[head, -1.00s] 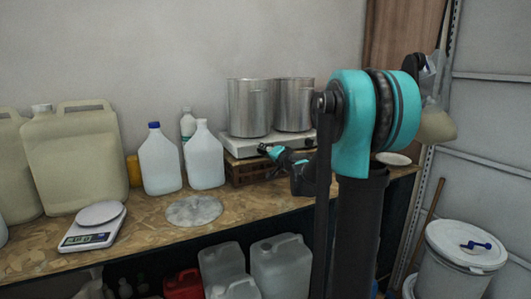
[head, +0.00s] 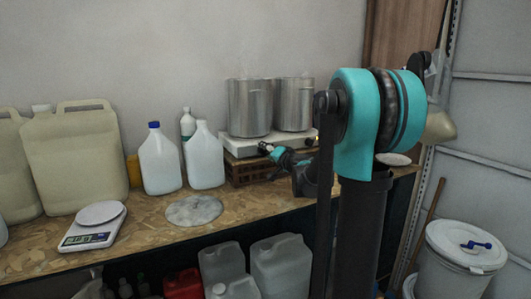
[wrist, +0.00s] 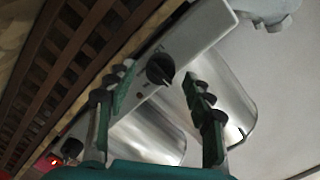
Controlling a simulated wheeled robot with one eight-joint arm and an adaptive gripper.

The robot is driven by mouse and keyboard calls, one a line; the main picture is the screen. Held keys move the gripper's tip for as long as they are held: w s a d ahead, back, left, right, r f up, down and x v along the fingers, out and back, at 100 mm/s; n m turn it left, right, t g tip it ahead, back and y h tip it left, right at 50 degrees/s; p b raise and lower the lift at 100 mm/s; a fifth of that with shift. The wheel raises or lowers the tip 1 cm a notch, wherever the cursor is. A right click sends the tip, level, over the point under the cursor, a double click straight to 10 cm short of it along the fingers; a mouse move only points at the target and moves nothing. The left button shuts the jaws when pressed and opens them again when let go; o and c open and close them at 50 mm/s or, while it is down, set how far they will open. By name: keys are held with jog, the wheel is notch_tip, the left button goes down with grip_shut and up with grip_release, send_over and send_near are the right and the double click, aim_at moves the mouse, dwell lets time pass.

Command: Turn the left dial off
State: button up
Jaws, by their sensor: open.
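The white two-burner hot plate (head: 246,145) stands on a wooden crate at the back of the bench, with its dials along the front. In the wrist view the left dial (wrist: 160,69), a black knob with a pointer, sits between the fingertips of my open gripper (wrist: 160,82). I cannot tell whether the fingers touch it. The right dial (wrist: 71,148) shows at the lower left with a red light by it. In the head view my gripper (head: 268,148) is at the hot plate's front left and hides the left dial.
Two steel pots (head: 250,108) (head: 294,104) stand on the hot plate. The slatted crate (head: 250,170) is just below my gripper. White jugs (head: 205,158) stand to the left, and a scale (head: 92,238) is farther left. The bench in front is mostly clear.

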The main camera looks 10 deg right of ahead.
jog(key=f+v, duration=0.1)
jog(key=v, duration=1)
jog(key=shift+r, duration=0.5)
jog(key=shift+s, duration=0.1)
